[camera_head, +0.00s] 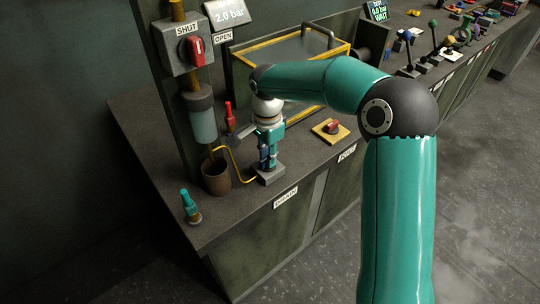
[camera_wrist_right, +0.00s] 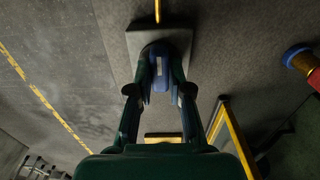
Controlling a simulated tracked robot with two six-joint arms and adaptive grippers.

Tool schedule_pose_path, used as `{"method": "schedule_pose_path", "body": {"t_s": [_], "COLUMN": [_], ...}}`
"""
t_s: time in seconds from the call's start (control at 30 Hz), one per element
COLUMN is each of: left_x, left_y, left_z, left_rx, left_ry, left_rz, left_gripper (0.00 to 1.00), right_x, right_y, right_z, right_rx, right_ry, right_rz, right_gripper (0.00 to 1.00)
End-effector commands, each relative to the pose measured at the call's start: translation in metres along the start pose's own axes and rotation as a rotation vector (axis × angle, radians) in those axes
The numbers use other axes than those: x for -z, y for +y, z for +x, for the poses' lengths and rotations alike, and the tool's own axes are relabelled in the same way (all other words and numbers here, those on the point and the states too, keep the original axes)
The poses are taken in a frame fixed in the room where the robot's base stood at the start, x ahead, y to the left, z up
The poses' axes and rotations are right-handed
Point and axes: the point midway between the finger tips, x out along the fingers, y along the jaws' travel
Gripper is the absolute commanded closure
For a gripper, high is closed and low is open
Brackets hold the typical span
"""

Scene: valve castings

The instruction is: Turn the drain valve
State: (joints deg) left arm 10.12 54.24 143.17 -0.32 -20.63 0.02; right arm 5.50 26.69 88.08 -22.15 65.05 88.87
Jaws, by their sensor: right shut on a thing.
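The drain valve stands on a grey block (camera_head: 269,177) behind the DRAIN label (camera_head: 285,198). Its blue handle (camera_wrist_right: 160,68) shows between the fingers in the wrist view. My right gripper (camera_head: 267,155) comes down on it from above and is shut on the handle. In the head view, the fingers and wrist hide much of the valve. A thin yellow pipe (camera_head: 241,179) runs from the block to a brown cup (camera_head: 216,177). My left gripper is not in view.
A yellow-framed case (camera_head: 243,92) is behind my wrist. A red lever (camera_head: 229,117), a teal-handled valve (camera_head: 190,207) and a red knob on a yellow plate (camera_head: 331,130) stand nearby.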

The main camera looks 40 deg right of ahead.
Motion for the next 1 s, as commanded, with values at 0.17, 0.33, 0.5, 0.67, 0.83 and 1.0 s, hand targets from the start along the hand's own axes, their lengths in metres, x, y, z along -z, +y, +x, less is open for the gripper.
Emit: {"method": "schedule_pose_path", "body": {"t_s": [0.17, 0.33, 0.5, 0.67, 0.83, 1.0], "left_x": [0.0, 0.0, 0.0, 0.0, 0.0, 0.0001], "left_y": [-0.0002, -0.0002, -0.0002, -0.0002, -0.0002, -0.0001], "left_z": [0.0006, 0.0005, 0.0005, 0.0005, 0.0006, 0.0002], "left_rx": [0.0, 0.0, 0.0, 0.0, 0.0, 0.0], "left_ry": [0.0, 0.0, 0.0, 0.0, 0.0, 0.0], "left_rz": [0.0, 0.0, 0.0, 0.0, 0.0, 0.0], "left_gripper": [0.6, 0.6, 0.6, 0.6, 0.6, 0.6], "right_x": [-0.0008, -0.0008, -0.0008, -0.0006, -0.0002, 0.0001], "right_y": [-0.0021, -0.0023, -0.0024, -0.002, -0.0011, -0.0007], "right_z": [-0.0018, -0.002, -0.0021, -0.0018, -0.001, -0.0018], "right_rx": [0.009, 0.009, 0.01, 0.009, 0.005, 0.004], "right_ry": [0.0, -0.001, -0.001, -0.001, -0.001, 0.0], "right_rz": [0.023, 0.027, 0.027, 0.026, 0.025, 0.025], "right_gripper": [1.0, 1.0, 1.0, 0.58, 0.56, 0.56]}}
